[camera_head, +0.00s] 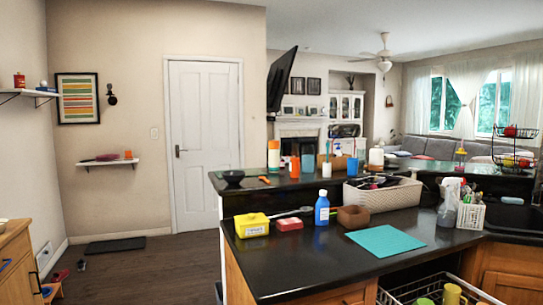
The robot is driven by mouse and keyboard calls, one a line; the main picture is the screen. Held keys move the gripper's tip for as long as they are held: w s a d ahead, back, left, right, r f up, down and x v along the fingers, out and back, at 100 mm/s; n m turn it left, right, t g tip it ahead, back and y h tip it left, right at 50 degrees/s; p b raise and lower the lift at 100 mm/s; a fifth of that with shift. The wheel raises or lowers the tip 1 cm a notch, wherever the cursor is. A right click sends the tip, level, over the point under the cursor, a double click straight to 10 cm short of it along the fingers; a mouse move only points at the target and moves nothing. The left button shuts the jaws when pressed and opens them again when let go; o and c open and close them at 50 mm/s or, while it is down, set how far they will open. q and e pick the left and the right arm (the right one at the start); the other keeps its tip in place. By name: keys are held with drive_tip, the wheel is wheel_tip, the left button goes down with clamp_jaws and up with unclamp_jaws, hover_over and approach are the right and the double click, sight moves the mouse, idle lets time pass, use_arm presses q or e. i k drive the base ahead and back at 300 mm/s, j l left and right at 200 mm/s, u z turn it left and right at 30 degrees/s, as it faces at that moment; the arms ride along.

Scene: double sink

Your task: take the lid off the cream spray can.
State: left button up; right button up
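On the raised back counter, a short cream-white cylinder (376,158) stands upright toward the right, behind the woven basket. A taller orange and white can (274,158) stands upright at the left part of the same counter. Both are small in the view, and I cannot tell for sure which is the cream spray can. No lid shows lying loose beside either one. Neither of my grippers is in view.
The dark front counter (300,262) holds a yellow tub (251,225), a blue bottle (321,208), a turquoise mat (385,241), a woven basket (383,194) and a clear spray bottle (449,203). A wire rack (435,287) stands below at the right. Floor at the left is mostly free.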

sight(273, 145)
drive_tip(key=i+j+u, duration=0.65)
drive_tip(key=i+u, duration=0.2)
drive_tip(key=i+j+u, duration=0.1)
drive_tip(key=i, duration=0.55)
drive_tip(key=i+j+u, duration=0.1)
drive_tip(key=i+j, duration=0.15)
drive_tip(key=i, duration=0.4)
drive_tip(key=i+l+z, duration=0.2)
drive_tip(key=i, duration=1.65)
drive_tip(key=i+j+z, duration=0.2)
drive_tip(key=i+z, duration=0.2)
drive_tip(key=i+j+z, duration=0.4)
drive_tip(key=i, duration=0.15)
